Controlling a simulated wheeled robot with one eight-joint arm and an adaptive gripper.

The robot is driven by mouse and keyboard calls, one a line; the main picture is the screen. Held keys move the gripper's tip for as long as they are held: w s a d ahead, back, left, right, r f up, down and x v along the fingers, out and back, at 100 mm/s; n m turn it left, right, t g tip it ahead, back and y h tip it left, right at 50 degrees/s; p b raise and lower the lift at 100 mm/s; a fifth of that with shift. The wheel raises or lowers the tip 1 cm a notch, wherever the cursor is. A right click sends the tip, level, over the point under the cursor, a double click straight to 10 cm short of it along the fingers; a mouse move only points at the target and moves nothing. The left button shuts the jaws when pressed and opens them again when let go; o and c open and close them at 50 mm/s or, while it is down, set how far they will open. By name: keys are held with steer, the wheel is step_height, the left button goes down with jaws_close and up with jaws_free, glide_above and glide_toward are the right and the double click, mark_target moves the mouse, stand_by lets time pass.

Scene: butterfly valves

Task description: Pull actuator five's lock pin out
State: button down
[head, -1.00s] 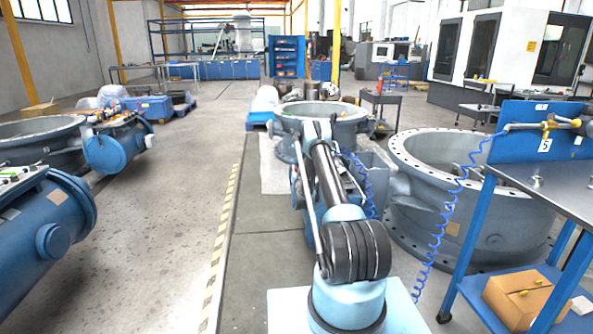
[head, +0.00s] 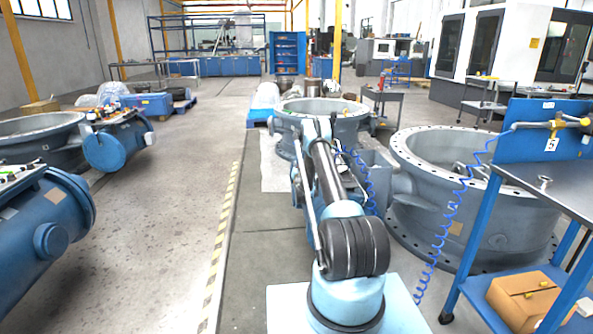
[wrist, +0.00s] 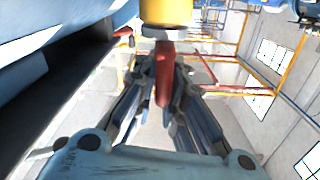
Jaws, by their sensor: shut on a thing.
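In the wrist view a red pin (wrist: 165,82) hangs from a yellow collar (wrist: 167,12) at the top middle, with a pale metal ring between them. My gripper (wrist: 164,90) reaches up from below, with one finger on each side of the pin. It is shut on the red pin near the pin's lower part. A blue rounded body (wrist: 60,15) fills the top left of the wrist view. No number shows on it. In the head view my gripper is hidden behind my arm, and the pin cannot be made out.
In the head view a large grey valve ring (head: 470,215) stands right of my arm, with another (head: 325,108) beyond it. A blue workbench (head: 560,185) stands at right, with a coiled blue hose (head: 450,215) hanging beside it. Blue cylinders (head: 45,225) lie at left. The floor between is clear.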

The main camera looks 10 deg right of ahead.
steer(key=shift+a, duration=0.2)
steer(key=shift+a+r, duration=0.1)
steer(key=shift+r, duration=1.85)
steer(key=c, duration=1.7)
jaws_free()
steer(key=shift+r, duration=0.1)
steer(key=shift+s+r, duration=0.1)
steer(key=shift+s, duration=0.35)
steer(key=s, duration=1.1)
steer(key=shift+s+f, duration=0.1)
steer(key=shift+f, duration=0.1)
